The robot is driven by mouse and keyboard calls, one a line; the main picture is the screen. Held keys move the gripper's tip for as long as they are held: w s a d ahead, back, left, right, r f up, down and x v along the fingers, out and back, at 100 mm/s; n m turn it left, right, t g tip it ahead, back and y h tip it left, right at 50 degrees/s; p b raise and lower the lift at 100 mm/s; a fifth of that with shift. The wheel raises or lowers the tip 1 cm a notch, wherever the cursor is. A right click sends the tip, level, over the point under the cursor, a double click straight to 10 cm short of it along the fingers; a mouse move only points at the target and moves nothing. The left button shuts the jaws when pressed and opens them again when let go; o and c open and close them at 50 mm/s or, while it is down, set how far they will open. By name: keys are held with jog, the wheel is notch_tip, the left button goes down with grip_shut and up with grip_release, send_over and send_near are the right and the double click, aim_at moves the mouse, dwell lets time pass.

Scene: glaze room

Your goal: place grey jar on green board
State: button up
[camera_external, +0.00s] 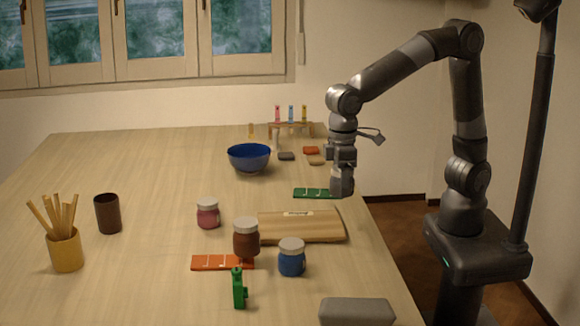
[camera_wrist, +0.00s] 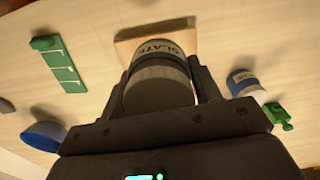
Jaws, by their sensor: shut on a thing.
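The grey jar (camera_wrist: 160,85), labelled SLATE, sits between the two fingers of my gripper (camera_wrist: 163,70) in the wrist view. My gripper is shut on it. In the external view my gripper (camera_external: 342,180) hangs over the table's right edge area, and the jar there is hard to tell from the fingers. The green board (camera_external: 315,193) lies flat on the table just left of my gripper. It has white marks, and its top shows bare. It also shows in the wrist view (camera_wrist: 58,64), at the upper left, apart from the jar.
A wooden board (camera_external: 300,228) lies nearer the camera. Pink (camera_external: 208,214), brown (camera_external: 246,240) and blue (camera_external: 291,258) jars stand around it. A blue bowl (camera_external: 249,158) stands behind and left of the green board.

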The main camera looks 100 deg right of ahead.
jog(key=s+d+m, duration=0.2)
jog(key=d+m, duration=0.2)
jog(key=d, duration=1.2)
jog(key=s+d+m, duration=0.3)
jog(key=d, duration=1.3)
send_over(317, 192)
notch_tip(317, 192, down, 6)
jog(key=shift+s+f, duration=0.1)
jog(key=shift+f, duration=1.95)
jog(key=o, duration=1.1)
jog(key=shift+f, duration=0.15)
